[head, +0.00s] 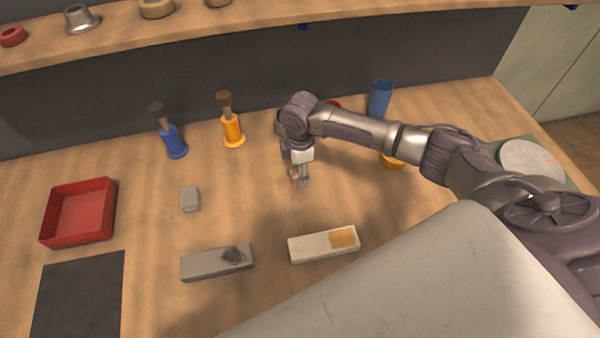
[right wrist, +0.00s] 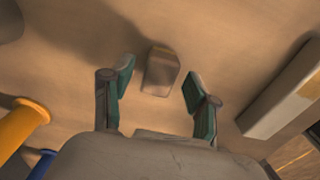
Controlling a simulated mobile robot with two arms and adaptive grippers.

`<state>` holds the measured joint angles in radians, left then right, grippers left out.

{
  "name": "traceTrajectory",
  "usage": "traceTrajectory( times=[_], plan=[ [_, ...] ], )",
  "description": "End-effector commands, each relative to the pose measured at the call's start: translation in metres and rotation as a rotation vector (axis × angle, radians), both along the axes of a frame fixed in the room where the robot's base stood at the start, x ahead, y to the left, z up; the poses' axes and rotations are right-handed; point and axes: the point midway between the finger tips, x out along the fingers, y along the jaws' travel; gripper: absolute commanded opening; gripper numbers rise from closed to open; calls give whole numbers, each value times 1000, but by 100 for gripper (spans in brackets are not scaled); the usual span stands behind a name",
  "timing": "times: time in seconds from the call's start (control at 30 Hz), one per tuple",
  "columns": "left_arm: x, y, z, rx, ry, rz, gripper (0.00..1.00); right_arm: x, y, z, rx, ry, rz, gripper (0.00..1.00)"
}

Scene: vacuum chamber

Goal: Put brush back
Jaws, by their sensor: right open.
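A brush (head: 157,112) with a dark tip stands upright in a blue holder (head: 173,143). Another brush (head: 224,100) stands in a yellow holder (head: 232,131). My right gripper (head: 299,180) points down over the middle of the table, right of the yellow holder. In the right wrist view the right gripper (right wrist: 160,90) is open, with a small grey-brown block (right wrist: 161,72) showing between and beyond its fingers. I cannot tell whether the fingers touch it. The yellow holder (right wrist: 22,125) and blue holder (right wrist: 45,165) show at lower left there. My left gripper is not in view.
A red tray (head: 80,236) and a dark mat (head: 78,295) lie at left. A small grey block (head: 190,199), a grey bar (head: 205,265) and a white bar (head: 308,248) with a yellow patch lie in front. A blue cup (head: 380,98) stands behind my right arm. A shelf (head: 190,30) crosses the back.

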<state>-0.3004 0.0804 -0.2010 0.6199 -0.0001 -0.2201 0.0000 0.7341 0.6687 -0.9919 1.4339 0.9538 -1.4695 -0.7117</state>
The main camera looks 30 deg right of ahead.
Motion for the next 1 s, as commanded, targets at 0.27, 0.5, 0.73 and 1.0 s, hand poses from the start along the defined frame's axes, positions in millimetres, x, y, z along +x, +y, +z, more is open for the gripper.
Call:
traceTrajectory(
  times=[0.27,0.5,0.73,1.0],
  plan=[
    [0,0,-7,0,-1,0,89,1,0,61,0,-5,2,59],
    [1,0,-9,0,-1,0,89,0,0,96,1,-1,1,59],
    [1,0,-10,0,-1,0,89,0,0,105,0,0,0,59],
    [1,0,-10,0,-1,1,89,0,0,105,0,0,0,59]
  ],
)
